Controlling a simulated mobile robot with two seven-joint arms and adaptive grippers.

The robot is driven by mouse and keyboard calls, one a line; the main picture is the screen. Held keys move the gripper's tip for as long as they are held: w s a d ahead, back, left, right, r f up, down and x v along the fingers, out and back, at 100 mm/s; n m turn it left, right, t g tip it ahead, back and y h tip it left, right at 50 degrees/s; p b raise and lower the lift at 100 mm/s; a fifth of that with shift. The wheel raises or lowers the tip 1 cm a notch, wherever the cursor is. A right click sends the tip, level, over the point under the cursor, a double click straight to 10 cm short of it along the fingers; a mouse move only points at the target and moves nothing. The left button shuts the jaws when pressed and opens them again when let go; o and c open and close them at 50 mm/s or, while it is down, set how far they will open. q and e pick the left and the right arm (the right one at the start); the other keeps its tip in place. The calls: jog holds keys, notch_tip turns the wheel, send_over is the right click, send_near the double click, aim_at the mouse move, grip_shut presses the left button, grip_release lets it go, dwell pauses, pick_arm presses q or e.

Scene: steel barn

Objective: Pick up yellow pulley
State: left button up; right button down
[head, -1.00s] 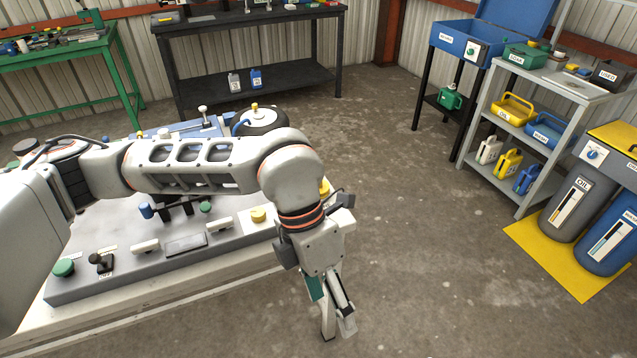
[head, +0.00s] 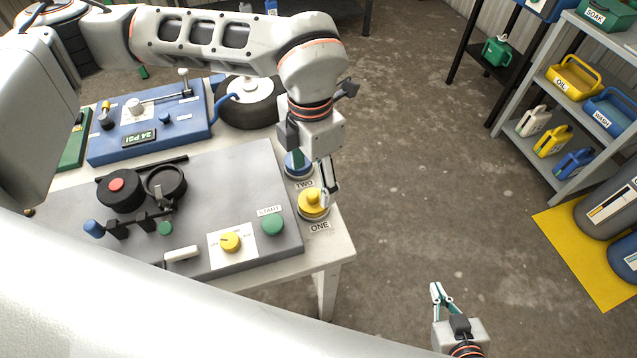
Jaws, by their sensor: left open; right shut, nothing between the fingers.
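The yellow pulley (head: 312,208) sits on the spot labelled ONE near the right corner of the white table (head: 331,251). A blue pulley (head: 297,168) sits behind it at the label TWO. My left gripper (head: 329,194) is open and points down just above and beside the yellow pulley's right side. It partly covers the pulleys, and I cannot tell whether it touches the yellow one. My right gripper (head: 437,291) is shut and empty, over the floor to the right of the table.
A grey panel (head: 215,185) with knobs and black wheels fills the table left of the pulleys. Behind it are a blue gauge unit (head: 145,140) and a tyre (head: 250,108). A shelf (head: 560,175) with cans stands at the right. The floor between is clear.

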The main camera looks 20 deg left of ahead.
aim_at(313, 194)
pick_arm(q)
jog(key=shift+s+f, duration=0.2)
jog(key=shift+f, duration=1.05)
jog(key=f, duration=0.1)
jog(key=w+f+p, duration=0.1)
jog(key=f, duration=0.1)
jog(key=shift+a+f, duration=0.1)
jog(key=shift+f, duration=0.8)
jog(key=c, duration=1.3)
pick_arm(e)
jog(key=shift+s+r, duration=0.3)
jog(key=shift+r, duration=0.2)
